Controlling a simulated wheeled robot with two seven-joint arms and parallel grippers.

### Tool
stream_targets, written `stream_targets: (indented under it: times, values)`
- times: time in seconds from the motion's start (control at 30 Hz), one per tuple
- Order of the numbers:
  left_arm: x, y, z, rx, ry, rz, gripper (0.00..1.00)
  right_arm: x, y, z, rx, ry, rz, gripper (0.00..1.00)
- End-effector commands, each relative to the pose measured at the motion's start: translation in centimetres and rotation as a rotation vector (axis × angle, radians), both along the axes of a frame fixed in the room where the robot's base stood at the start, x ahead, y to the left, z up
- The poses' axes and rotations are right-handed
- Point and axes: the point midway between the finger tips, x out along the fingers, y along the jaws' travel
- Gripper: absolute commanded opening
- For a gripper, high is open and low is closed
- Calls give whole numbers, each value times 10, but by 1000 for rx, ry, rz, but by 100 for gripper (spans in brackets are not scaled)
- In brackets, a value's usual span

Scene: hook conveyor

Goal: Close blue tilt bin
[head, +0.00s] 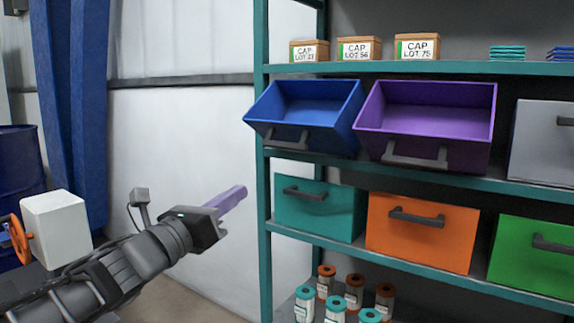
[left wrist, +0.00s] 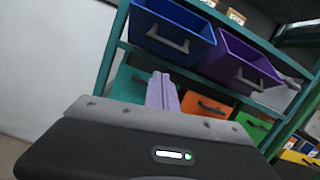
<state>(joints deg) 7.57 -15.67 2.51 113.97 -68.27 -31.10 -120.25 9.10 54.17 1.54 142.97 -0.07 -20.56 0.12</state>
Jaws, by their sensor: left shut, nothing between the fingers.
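The blue tilt bin (head: 305,112) is at the left end of the upper bin row, tilted out with its open top showing and a dark handle on its front. It also shows in the left wrist view (left wrist: 172,28). My left gripper (head: 238,194) is to the left of the shelf, lower than the blue bin and apart from it. Its pale purple fingers are together and empty; they also show in the left wrist view (left wrist: 162,92). My right gripper is not in view.
A purple bin (head: 425,112) beside the blue one is also tilted out. Teal (head: 318,205), orange (head: 418,232) and green bins sit shut below. The teal shelf post (head: 262,200) stands between my gripper and the bins. Cardboard boxes (head: 360,49) sit on the shelf above.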

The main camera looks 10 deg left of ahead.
Motion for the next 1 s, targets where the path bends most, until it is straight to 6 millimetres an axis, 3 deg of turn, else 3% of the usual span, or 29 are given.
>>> stream_targets:
  times: [0.17,0.63,0.77,1.0]
  values:
    - [0,-2,-1,165,-64,26,0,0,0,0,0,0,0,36]
    - [4,-4,-1,174,-66,28,0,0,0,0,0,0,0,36]
    - [15,-9,1,173,-66,26,0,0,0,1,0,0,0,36]
    - [53,-24,8,171,-63,25,0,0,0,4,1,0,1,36]
